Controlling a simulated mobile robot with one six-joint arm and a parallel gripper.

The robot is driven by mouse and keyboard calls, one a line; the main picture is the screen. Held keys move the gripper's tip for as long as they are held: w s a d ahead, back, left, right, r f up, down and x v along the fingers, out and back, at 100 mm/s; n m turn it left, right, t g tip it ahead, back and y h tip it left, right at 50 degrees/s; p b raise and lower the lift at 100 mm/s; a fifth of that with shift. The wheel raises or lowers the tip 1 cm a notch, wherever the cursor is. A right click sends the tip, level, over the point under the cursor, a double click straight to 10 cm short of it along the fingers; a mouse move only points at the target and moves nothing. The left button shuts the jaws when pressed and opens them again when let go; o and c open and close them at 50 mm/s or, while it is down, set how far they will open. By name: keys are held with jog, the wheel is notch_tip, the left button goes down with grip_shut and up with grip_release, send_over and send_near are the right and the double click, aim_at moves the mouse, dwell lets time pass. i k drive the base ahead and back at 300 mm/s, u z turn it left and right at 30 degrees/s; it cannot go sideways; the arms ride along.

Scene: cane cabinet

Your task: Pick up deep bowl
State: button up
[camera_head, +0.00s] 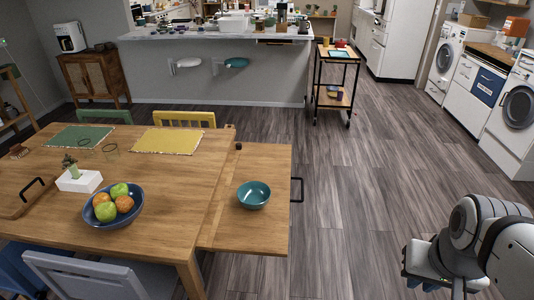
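A teal deep bowl (254,195) stands upright on the right-hand end of the wooden table (222,236). It looks empty. My arm is at the lower right, over the floor and well to the right of the table. My gripper (422,272) is at the left end of the arm, apart from the bowl. Its fingers are too small and unclear to tell whether they are open or shut.
A blue bowl of fruit (126,220) and a white planter (78,182) stand to the left. A black handle (297,190) sticks out from the table's right edge. Chairs (90,275) stand in front. Floor between table and arm is clear.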

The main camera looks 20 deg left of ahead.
aim_at(252, 195)
jog(key=u, duration=0.6)
jog(key=i, duration=1.3)
jog(key=u, duration=0.45)
jog(key=k, duration=0.9)
jog(key=u, duration=0.2)
jog(key=i, duration=0.9)
jog(key=z, duration=0.05)
